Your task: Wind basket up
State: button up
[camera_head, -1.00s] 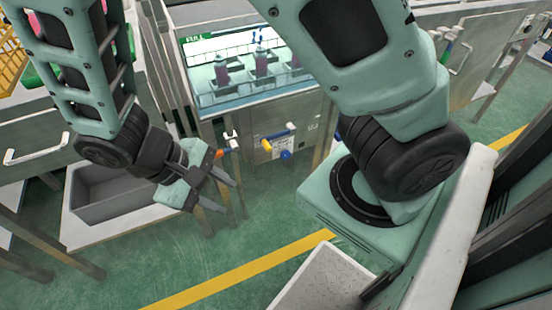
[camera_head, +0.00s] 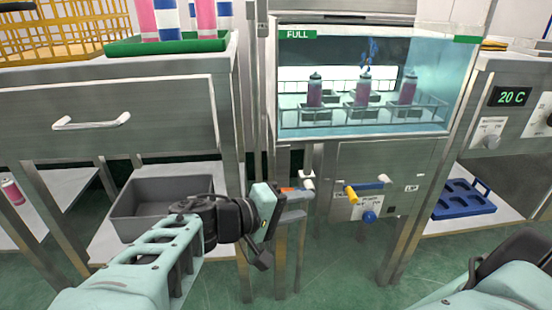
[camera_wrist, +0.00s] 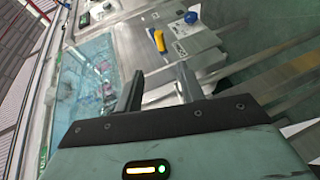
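A wire basket (camera_head: 432,112) holding pink bottles (camera_head: 362,92) is in the glass-fronted tank (camera_head: 300,60) marked FULL. The basket appears low in the tank's liquid. Below the tank, the front panel (camera_head: 405,160) carries a yellow handle (camera_head: 351,194) and a blue knob (camera_head: 369,216). A white fitting (camera_head: 307,180) with an orange part beside it is left of them. My gripper (camera_head: 296,205) is close to this fitting; I cannot tell if they touch. In the wrist view its fingers (camera_wrist: 160,73) are apart with nothing seen between them, the yellow handle (camera_wrist: 157,40) beyond.
A grey bin (camera_head: 160,200) stands on a low shelf at left. A green tray (camera_head: 165,44) with striped cans and a yellow basket (camera_head: 60,30) sit on the left bench. A blue rack (camera_head: 462,200) lies at right, below a panel (camera_head: 513,97) reading 20 C. Floor is open ahead.

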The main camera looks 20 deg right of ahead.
aim_at(349, 196)
jog(key=shift+b+x, duration=3.25)
jog(key=shift+x, duration=4.85)
grip_shut()
